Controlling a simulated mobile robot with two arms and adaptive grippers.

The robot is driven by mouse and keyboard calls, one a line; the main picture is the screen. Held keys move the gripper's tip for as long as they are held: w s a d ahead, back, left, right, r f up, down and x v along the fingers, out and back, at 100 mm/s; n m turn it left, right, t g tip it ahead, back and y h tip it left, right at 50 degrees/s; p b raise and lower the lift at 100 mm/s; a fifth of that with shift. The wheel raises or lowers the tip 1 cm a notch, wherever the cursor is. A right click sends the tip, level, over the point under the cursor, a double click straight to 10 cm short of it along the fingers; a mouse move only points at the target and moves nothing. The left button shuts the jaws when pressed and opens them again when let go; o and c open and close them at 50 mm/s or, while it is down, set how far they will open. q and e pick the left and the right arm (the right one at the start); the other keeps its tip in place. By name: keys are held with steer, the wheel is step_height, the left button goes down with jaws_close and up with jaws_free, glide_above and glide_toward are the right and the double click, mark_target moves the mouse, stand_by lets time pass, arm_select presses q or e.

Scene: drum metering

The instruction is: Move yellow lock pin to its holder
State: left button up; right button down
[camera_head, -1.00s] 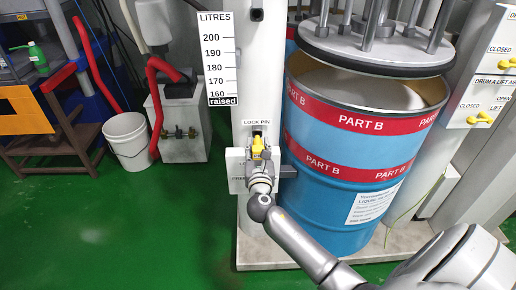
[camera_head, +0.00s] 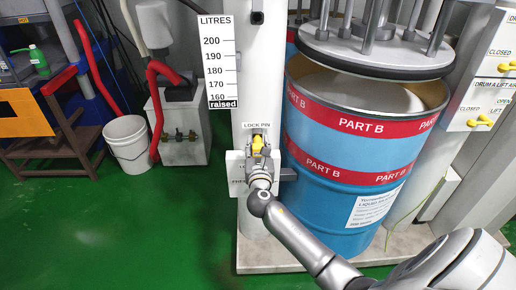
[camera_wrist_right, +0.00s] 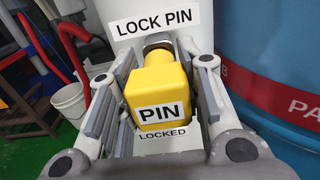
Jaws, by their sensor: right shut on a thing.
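The yellow lock pin (camera_head: 257,145) is at the white column, just under the "LOCK PIN" label. In the right wrist view the pin's yellow block (camera_wrist_right: 158,88), marked "PIN", sits between the two fingers, with a metal collar behind it and the word "LOCKED" below. My right gripper (camera_head: 259,152) is shut on the pin, and it also shows in the right wrist view (camera_wrist_right: 160,85). A white plate (camera_head: 236,170) on the column is partly hidden behind my gripper; I cannot make out the pin's holder. My left gripper is not in view.
A blue "PART B" drum (camera_head: 340,200) stands close to the right of the column, under a raised round plate (camera_head: 375,62). A litre scale (camera_head: 221,60) reads "raised". A white bucket (camera_head: 128,145) stands at left. The green floor in front is clear.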

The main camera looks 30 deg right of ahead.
steer(key=shift+x, duration=0.75)
steer(key=c, duration=0.9)
jaws_free()
steer(key=v, duration=1.2)
